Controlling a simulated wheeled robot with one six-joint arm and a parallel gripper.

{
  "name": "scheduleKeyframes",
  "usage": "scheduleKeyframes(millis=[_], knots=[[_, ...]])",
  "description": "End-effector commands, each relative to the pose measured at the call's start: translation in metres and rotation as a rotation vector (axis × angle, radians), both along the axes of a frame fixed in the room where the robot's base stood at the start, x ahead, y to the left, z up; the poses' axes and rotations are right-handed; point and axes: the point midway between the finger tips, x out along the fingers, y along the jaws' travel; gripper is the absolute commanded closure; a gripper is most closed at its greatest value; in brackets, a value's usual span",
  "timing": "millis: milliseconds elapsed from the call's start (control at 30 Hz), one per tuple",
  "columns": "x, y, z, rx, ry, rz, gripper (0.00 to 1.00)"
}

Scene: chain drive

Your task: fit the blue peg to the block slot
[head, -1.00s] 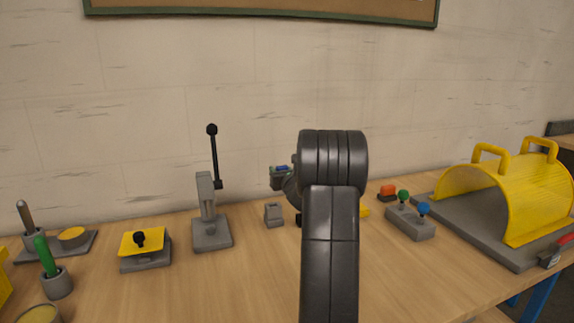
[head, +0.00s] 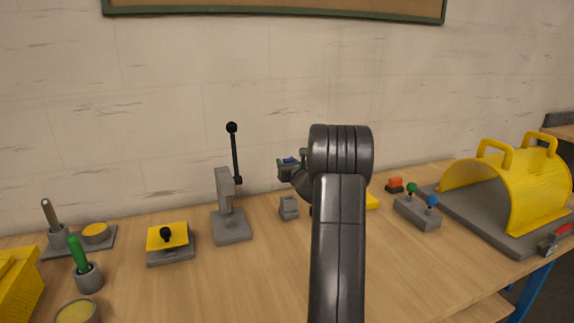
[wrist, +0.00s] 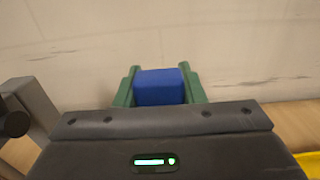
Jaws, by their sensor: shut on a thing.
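The blue peg (wrist: 160,87) is held between the two green fingers of my gripper (wrist: 160,92) in the wrist view. In the head view only a small bit of the blue peg (head: 290,160) shows at my gripper (head: 284,167), left of my dark arm. A small grey block (head: 288,208) stands on the table below my gripper in the picture, with open space between them. It seems to be the slot block, but its slot is too small to make out. The lower end of the peg is hidden.
A grey lever press (head: 229,205) stands left of the small block, with a yellow-topped box (head: 168,242) beyond it. To the right are a grey base with green and blue knobs (head: 417,213) and a yellow guard (head: 510,195). My arm hides part of the table.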

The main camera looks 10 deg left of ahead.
Motion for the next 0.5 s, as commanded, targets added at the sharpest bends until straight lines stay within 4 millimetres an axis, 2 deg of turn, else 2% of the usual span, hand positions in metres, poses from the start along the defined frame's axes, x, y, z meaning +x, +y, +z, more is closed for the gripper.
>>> scheduleKeyframes(millis=[500], knots=[[0.0,0.0,-0.048,0.0,0.0,0.0,0.88]])
